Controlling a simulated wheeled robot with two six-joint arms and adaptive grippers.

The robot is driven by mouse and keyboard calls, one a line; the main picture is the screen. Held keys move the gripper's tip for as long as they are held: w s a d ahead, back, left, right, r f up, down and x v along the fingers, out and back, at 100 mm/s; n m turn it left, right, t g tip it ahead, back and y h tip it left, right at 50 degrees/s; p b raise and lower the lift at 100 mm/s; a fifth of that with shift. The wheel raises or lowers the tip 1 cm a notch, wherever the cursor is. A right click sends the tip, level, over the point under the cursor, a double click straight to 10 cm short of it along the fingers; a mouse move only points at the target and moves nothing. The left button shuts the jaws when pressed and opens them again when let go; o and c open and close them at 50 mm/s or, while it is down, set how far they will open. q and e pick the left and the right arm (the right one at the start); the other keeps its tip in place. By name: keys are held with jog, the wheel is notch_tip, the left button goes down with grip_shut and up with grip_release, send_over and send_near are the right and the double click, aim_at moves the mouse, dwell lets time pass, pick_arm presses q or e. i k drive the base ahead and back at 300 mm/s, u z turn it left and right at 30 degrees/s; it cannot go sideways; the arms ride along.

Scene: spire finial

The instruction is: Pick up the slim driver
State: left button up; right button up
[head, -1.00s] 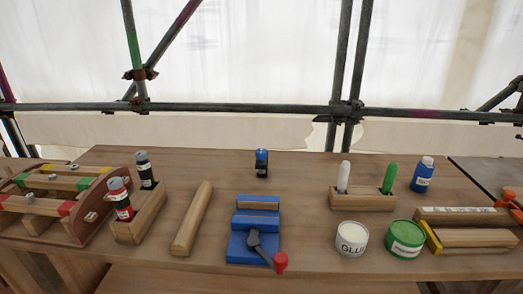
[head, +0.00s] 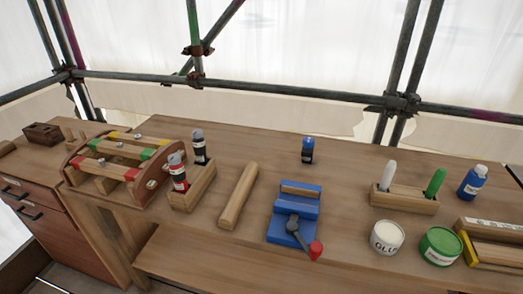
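In the head view, a wooden holder (head: 193,194) left of centre has two dark-handled upright tools in it. One tool is red and black (head: 178,172), the other black with a grey top (head: 199,147). A second wooden holder (head: 404,203) at the right has a white upright piece (head: 388,175) and a green upright piece (head: 435,182) in it. I cannot tell which of these is the slim driver. Neither of my grippers is in view.
A blue vise (head: 293,213) with a red-knobbed lever and a wooden bar (head: 238,195) lie mid-bench. A glue tub (head: 387,237), green tin (head: 440,246) and blue bottle (head: 472,182) stand right. A curved rack (head: 120,160) is left. Scaffold poles stand behind.

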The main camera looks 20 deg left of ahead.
aim_at(178, 172)
jog(key=u, duration=1.7)
